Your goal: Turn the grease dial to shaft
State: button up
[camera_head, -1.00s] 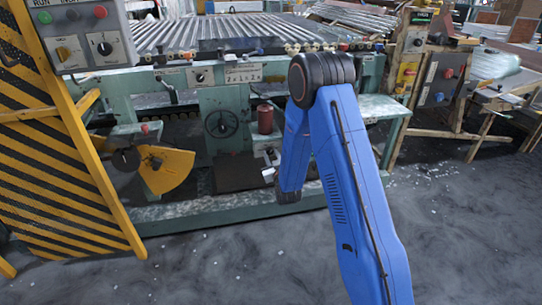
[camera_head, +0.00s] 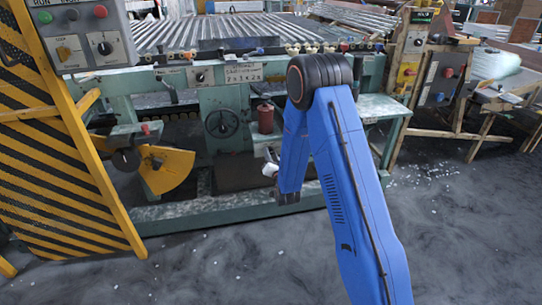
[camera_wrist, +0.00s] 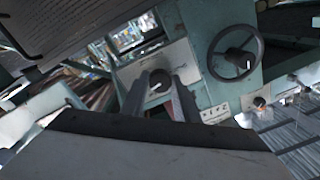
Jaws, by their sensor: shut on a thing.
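The grease dial (camera_wrist: 159,84) is a round dark knob with a pale mark, on a grey-green plate in the wrist view. My gripper (camera_wrist: 161,88) reaches to it, with its two grey fingers on either side of the knob, shut on it. The plate's lettering is too small to read, so the dial's setting cannot be told. In the head view my blue arm bends down to the machine front, and the gripper is mostly hidden behind my arm.
A black handwheel (camera_head: 221,124) is close to the left of my arm; it also shows in the wrist view (camera_wrist: 235,53). A red canister (camera_head: 265,118) stands near my wrist. Another dial (camera_head: 200,77) is on the panel above. A yellow-black striped guard (camera_head: 60,170) stands at left.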

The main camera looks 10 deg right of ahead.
jog(key=shift+m, duration=1.1)
jog(key=o, duration=1.1)
jog(key=shift+c, duration=0.2)
jog(key=shift+s, duration=0.1)
